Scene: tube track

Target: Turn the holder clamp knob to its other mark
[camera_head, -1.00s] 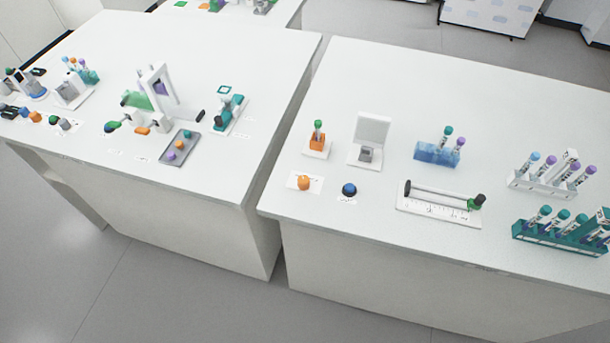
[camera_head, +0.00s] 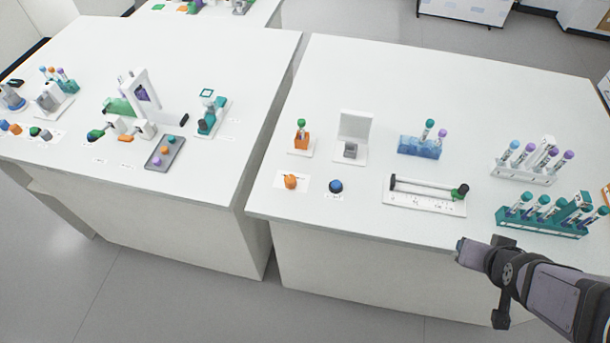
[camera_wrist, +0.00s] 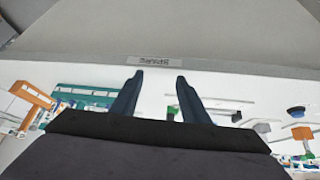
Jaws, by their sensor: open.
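An orange knob (camera_head: 290,181) sits on a white label card near the front left of the right bench. A small orange holder (camera_head: 301,140) with a green-capped tube stands behind it. A dark blue knob (camera_head: 336,186) with its own label is to its right. I cannot read the labels or marks, so which knob works the clamp is unclear. My gripper (camera_head: 464,252) is at the bench's front edge, well right of both knobs.
A white track (camera_head: 425,202) with a rod and a green-and-black end lies between the knobs and my gripper. A teal tube rack (camera_head: 540,230) and a white one (camera_head: 522,178) stand at the right. A blue rack (camera_head: 420,153) is farther back. A gap separates the left bench (camera_head: 220,70).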

